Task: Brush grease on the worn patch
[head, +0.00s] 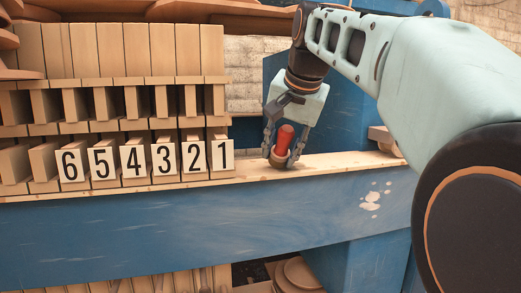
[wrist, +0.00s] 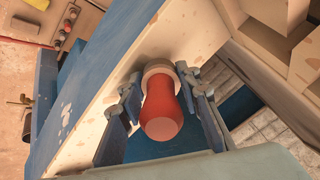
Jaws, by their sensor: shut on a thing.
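The red-handled brush (head: 285,138) stands nearly upright at the pale ledge along the top of the blue beam. My gripper (head: 282,153) is above the ledge with its fingers shut on the brush, one on each side. In the wrist view the red handle (wrist: 161,115) points toward the camera, with a tan collar (wrist: 158,69) between the fingertips. No bristles can be seen, and I cannot tell whether the brush touches the ledge. The worn patch (head: 371,201), several pale spots, is on the beam's front face, right of and below my gripper. Pale spots also show in the wrist view (wrist: 65,121).
Wooden plates numbered 6 to 1 (head: 147,160) stand left of my gripper, the 1 closest. The blue beam (head: 210,232) runs across the front. A blue upright (head: 340,125) is behind my gripper. The ledge (head: 345,161) to the right is mostly clear.

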